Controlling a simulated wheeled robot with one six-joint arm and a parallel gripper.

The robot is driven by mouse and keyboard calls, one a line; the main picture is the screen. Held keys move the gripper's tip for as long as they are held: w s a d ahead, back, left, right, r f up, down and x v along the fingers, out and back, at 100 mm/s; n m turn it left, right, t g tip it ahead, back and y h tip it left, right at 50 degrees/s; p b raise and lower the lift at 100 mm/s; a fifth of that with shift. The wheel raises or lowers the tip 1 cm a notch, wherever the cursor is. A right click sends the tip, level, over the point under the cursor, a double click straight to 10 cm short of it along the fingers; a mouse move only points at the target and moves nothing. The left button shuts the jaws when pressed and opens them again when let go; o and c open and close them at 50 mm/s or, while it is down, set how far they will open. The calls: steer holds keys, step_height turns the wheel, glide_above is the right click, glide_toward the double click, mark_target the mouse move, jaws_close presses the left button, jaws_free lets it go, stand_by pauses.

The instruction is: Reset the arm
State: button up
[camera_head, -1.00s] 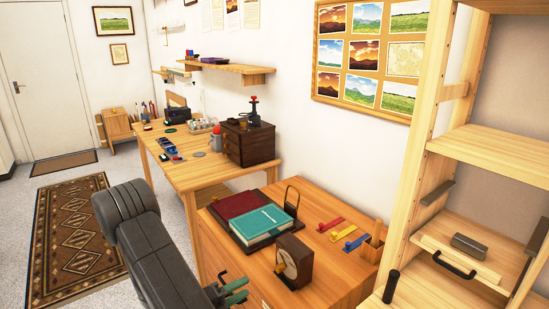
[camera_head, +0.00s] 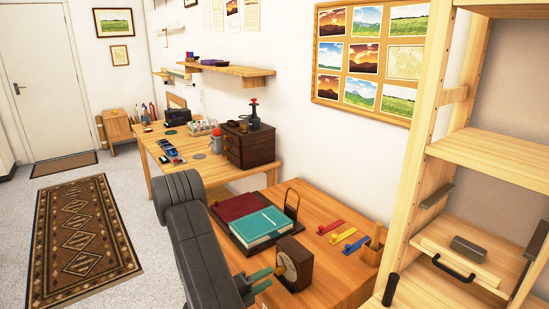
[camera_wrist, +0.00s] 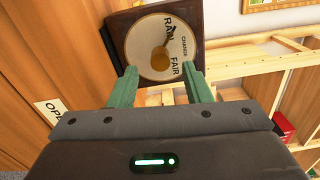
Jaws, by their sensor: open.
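My gripper (camera_wrist: 160,88) shows two green fingers spread apart in the wrist view, with nothing held between them. A barometer (camera_wrist: 162,47) with a dark wooden case and a round dial reading RAIN, CHANGE and FAIR is just beyond the fingertips. In the head view my gripper (camera_head: 270,276) is at the front left of the barometer (camera_head: 296,264), close to its dial side. I cannot tell whether a finger touches it. My grey arm covers part of the near cabinet and the desk's near end.
A red book (camera_head: 235,207) and a teal book (camera_head: 263,226) lie on the cabinet top (camera_head: 325,277). Red, yellow and blue hooks (camera_head: 356,244) lie to their right. A wooden shelf unit (camera_head: 485,145) stands at the right. The rug (camera_head: 80,235) at left is clear.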

mark_target(277, 272)
steer(key=x, duration=0.3)
steer(key=shift+w+d, duration=0.15)
steer(key=shift+d, duration=0.15)
steer(key=shift+f+m+b, duration=0.25)
steer(key=shift+m+b, duration=0.15)
steer(key=shift+b, duration=0.05)
steer(key=shift+a+m+b, duration=0.15)
steer(key=shift+m+b, duration=0.65)
steer(key=shift+m, duration=0.2)
steer(key=m+b, duration=0.4)
steer(key=shift+m, duration=0.3)
steer(key=m+b, duration=0.4)
steer(key=b, duration=0.1)
steer(key=shift+m, duration=0.4)
steer(key=shift+r+m+b, duration=0.25)
steer(key=shift+m+b, duration=0.9)
steer(key=shift+m, duration=0.05)
